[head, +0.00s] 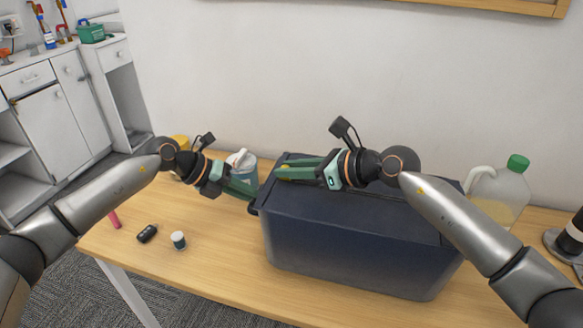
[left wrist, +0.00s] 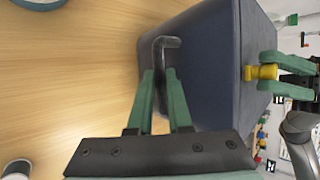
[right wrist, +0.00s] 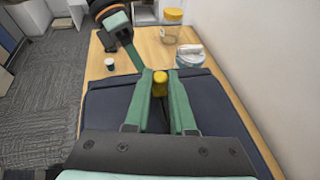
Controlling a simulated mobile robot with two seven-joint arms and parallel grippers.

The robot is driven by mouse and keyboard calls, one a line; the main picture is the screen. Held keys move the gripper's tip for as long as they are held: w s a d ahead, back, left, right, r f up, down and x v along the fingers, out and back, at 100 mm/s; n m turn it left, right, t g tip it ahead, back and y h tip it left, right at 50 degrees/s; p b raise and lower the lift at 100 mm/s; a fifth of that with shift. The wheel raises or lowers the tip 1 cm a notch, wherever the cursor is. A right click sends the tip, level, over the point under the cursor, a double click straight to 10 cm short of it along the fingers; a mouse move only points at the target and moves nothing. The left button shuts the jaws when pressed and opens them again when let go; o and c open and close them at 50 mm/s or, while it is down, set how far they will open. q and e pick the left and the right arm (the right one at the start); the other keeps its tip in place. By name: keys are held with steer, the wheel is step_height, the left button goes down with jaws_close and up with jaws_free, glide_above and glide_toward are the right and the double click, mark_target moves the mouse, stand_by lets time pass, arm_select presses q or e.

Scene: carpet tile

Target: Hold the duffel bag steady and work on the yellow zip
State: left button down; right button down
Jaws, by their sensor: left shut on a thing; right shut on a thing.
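The dark blue duffel bag (head: 350,245) stands on the wooden table as a boxy shape. My left gripper (head: 252,199) is at the bag's left end. In the left wrist view its fingers (left wrist: 160,80) are shut on the dark strap handle (left wrist: 158,52) on that end. My right gripper (head: 282,172) is over the bag's top near its left end. In the right wrist view its fingers (right wrist: 160,78) are shut on the yellow zip pull (right wrist: 160,84). The yellow pull also shows in the left wrist view (left wrist: 262,72). My right arm covers part of the bag's top.
A jug with a green cap (head: 497,190) stands behind the bag at right. A white-lidded container (head: 243,160) and a yellow-lidded jar (right wrist: 172,24) stand beyond its left end. A small white-and-dark jar (head: 178,240) and a black object (head: 147,233) lie at the left. The table's front left is mostly clear.

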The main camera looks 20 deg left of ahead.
stand_by(0.4)
arm_select(q)
steer(key=shift+d, duration=0.1)
arm_select(e)
steer(key=shift+a, duration=0.7)
steer(key=c, duration=0.7)
jaws_free()
steer(key=shift+c, duration=0.2)
step_height(320, 180, up, 5)
glide_above(334, 199)
steer(key=shift+f, duration=0.15)
arm_select(q)
steer(key=c, duration=0.8)
jaws_free()
steer(key=shift+o, duration=0.2)
steer(key=shift+r, duration=0.1)
